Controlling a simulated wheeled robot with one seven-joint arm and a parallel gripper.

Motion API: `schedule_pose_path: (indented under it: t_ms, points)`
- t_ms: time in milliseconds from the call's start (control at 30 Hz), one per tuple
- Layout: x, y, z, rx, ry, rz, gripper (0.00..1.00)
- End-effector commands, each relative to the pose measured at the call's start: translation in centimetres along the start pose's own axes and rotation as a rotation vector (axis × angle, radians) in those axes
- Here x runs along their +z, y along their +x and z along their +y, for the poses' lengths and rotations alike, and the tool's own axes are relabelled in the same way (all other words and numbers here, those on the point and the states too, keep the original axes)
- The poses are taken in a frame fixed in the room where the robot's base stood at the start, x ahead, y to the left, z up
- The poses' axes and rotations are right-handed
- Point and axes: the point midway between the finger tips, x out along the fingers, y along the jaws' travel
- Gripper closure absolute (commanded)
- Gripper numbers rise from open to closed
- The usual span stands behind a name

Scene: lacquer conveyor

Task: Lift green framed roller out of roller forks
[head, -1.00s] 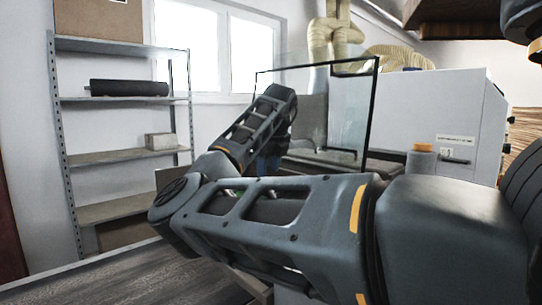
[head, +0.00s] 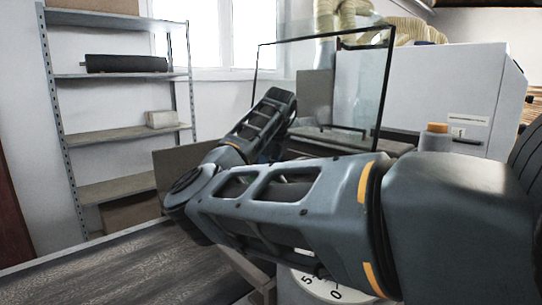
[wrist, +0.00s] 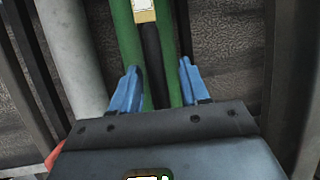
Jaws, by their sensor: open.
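In the wrist view, the green framed roller (wrist: 168,65) shows as two green bars running away from me with a dark strip between them. A yellow block with a white label sits across it at the top edge. My gripper (wrist: 159,75) is open, its two blue fingers on either side of the green bars. The left finger overlaps the left bar in the picture; I cannot tell whether either finger touches. I cannot make out the roller forks. In the head view my own arm fills the middle and hides the gripper and roller.
A pale grey tube (wrist: 74,50) runs along the left of the roller in the wrist view, with dark rails further out. In the head view, a glass panel (head: 340,90) stands behind my arm, a metal shelf (head: 120,133) at left, a numbered dial (head: 322,287) below.

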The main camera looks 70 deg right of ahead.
Motion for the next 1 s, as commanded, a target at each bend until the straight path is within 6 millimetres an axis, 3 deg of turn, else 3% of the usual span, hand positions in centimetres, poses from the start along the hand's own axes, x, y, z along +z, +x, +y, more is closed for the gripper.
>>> schedule_pose_path:
  t_ms: [267, 733, 1000]
  points:
    - [0.00, 0.10, 0.00, 0.000, 0.000, 0.000, 0.56]
    - [0.01, 0.07, 0.01, 0.000, 0.000, -0.001, 1.00]
    - [0.02, 0.06, 0.01, 0.000, 0.000, -0.001, 1.00]
